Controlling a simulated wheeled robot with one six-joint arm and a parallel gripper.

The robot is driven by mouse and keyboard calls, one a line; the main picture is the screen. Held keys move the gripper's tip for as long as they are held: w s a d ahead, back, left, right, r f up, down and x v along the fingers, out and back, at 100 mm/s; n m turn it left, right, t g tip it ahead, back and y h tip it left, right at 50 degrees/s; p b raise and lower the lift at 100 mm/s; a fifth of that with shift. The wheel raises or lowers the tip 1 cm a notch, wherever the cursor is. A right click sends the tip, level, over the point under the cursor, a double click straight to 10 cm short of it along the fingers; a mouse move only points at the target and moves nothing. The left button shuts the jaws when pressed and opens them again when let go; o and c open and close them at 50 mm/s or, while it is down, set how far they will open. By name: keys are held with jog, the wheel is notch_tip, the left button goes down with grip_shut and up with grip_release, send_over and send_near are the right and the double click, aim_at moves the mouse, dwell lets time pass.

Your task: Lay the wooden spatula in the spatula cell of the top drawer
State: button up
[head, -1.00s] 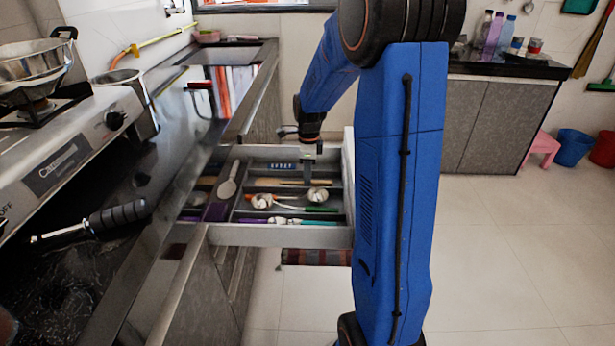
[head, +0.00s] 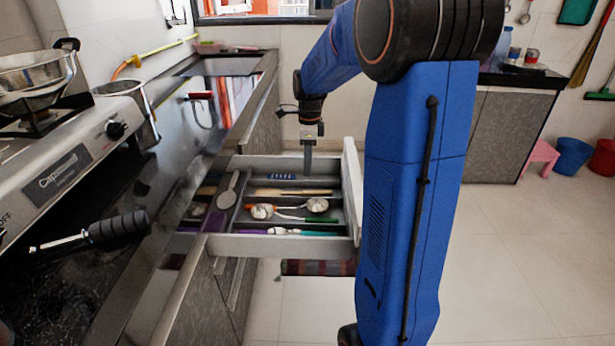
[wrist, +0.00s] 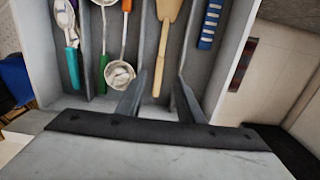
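The wooden spatula (head: 290,191) lies in a long cell of the open top drawer (head: 262,246), between grey dividers. In the wrist view the pale wooden spatula (wrist: 165,38) lies lengthwise, with its narrow handle end between my fingers in the picture. My gripper (wrist: 160,88) is open, with its two fingers apart and nothing held. In the head view my gripper (head: 308,174) points down over the drawer, just behind the spatula. The fingertips' exact height above the spatula is hard to tell.
Neighbouring cells hold two ladles (head: 317,205), a blue item (head: 282,176) and teal and purple utensils (head: 270,231). A light spoon (head: 229,190) lies at the left. The counter with the stove (head: 70,165) runs along the left.

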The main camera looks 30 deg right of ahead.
jog(key=s+a+r+n+t, duration=0.1)
jog(key=s+a+r+n, duration=0.35)
jog(key=s+n, duration=0.2)
jog(key=s+a+r+n+t, duration=0.1)
jog(key=s+a+r+n, duration=0.4)
jog(key=s, duration=0.3)
jog(key=s+a+f+n+t, duration=0.1)
jog(key=s+a+f+n, duration=0.1)
jog(key=s+n, duration=0.4)
jog(key=s+a+f+n+t, duration=0.1)
jog(key=s+a+f+n, duration=0.1)
jog(key=s+a+n, duration=0.2)
jog(key=s+n, duration=0.3)
jog(key=s, duration=0.2)
jog(key=shift+s+a+f+t, duration=0.2)
jog(key=shift+s+a+t, duration=0.05)
jog(key=shift+s+t, duration=0.05)
